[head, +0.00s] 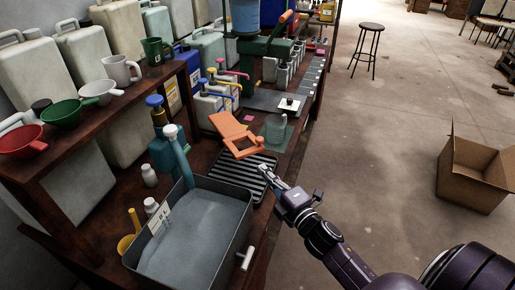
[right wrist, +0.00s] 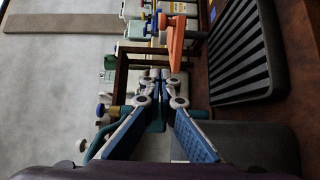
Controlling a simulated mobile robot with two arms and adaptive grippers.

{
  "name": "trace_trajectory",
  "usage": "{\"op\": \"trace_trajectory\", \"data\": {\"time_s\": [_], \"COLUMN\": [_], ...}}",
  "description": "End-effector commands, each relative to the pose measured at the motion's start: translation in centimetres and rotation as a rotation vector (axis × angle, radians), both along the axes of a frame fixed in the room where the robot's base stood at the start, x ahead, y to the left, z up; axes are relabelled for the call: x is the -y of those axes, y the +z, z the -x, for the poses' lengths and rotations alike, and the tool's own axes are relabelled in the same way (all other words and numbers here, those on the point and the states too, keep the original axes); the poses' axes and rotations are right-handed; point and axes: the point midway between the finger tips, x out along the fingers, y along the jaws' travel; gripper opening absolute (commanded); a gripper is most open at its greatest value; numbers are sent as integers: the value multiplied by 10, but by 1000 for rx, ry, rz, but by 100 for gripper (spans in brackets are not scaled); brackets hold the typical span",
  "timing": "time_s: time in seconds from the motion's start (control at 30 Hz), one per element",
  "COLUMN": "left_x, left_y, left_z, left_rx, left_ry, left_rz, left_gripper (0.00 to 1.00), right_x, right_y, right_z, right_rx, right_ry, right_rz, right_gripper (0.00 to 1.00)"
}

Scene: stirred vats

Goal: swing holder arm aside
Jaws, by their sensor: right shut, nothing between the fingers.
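An orange arm-like piece (head: 229,126) with an open square frame at its near end lies over the back of the ribbed black drip tray (head: 236,174) in the head view. I take it to be the holder arm. My right gripper (head: 266,173) is at the tray's right edge, to the right of and nearer than the orange frame, apart from it. In the right wrist view the fingertips (right wrist: 160,75) are together and empty, with the orange piece (right wrist: 176,45) beyond them, a little right. The ribbed tray (right wrist: 250,50) shows at right there. My left gripper is not in view.
A grey vat (head: 195,235) of liquid stands at the front of the bench, with a white-handled tap (head: 247,258) on its right side. A glass beaker (head: 276,127) stands right of the orange piece. Pump bottles (head: 213,103) stand behind. The floor at right is open, with a cardboard box (head: 472,175).

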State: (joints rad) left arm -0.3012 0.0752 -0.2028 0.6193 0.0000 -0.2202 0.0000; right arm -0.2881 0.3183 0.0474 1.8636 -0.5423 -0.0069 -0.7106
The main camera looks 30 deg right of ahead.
Motion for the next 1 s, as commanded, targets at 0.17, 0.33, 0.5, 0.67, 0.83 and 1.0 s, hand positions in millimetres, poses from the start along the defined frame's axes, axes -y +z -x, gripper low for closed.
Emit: {"op": "trace_trajectory", "data": {"time_s": [0.17,0.33,0.5,0.67,0.83,1.0], "left_x": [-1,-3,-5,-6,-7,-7], "left_y": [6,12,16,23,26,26], "left_z": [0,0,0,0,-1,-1], "left_rx": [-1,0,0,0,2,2], "left_ry": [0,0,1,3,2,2], "left_rz": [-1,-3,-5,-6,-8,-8], "left_gripper": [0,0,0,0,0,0], "right_x": [-1,-2,-4,15,30,35], "right_y": [3,3,3,2,1,1], "right_z": [-27,-57,-86,-98,-103,-104], "right_rx": [2,2,2,-2,-1,0], "right_ry": [-1,-1,0,-2,-2,-1], "right_rz": [-1,-1,-1,3,0,-1], "right_gripper": [0,0,0,0,0,0]}}
